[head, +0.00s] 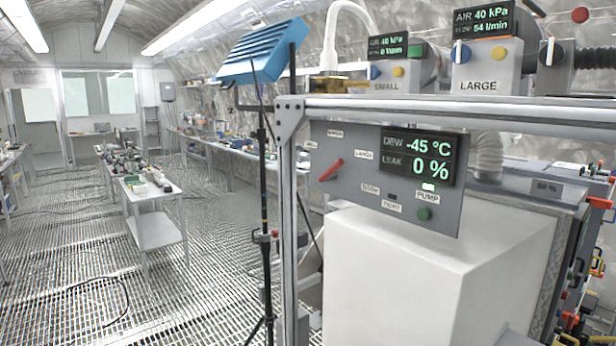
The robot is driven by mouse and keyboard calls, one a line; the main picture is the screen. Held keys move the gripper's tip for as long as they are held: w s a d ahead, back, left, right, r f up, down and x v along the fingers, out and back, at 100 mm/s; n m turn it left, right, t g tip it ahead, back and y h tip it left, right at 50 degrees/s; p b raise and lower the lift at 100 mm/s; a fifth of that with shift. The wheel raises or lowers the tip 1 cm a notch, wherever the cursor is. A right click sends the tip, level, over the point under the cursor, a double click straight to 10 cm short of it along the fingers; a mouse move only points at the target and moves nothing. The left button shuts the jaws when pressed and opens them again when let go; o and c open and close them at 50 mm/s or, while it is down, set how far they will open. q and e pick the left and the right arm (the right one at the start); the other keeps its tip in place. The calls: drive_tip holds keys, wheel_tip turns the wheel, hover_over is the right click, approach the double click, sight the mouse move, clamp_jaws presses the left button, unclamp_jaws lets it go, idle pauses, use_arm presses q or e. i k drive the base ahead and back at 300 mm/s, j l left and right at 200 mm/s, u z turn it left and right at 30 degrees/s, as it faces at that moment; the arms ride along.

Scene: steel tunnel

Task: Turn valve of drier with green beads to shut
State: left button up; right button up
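I see no drier with green beads in the head view, and I cannot make out its valve. A grey control panel (345,190) on a metal frame carries a red lever (331,170), tilted up to the right. A display (418,157) on this panel reads DEW -45 °C and LEAK 0 %. A green button (424,214) sits under the PUMP label, with a lit lamp above it. A brass fitting (335,86) with a white hose (346,20) is at the top of the frame. Neither of my grippers is in view.
A SMALL box (393,86) and a LARGE box (484,84) with blue and yellow knobs stand above the rail (450,112). A white box (400,275) fills the space below the panel. A blue lamp (262,52) on a stand is left. The grated floor (80,240) is largely open.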

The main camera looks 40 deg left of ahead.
sight(372, 72)
drive_tip(key=i+j+u, duration=0.1)
drive_tip(key=u, duration=0.9)
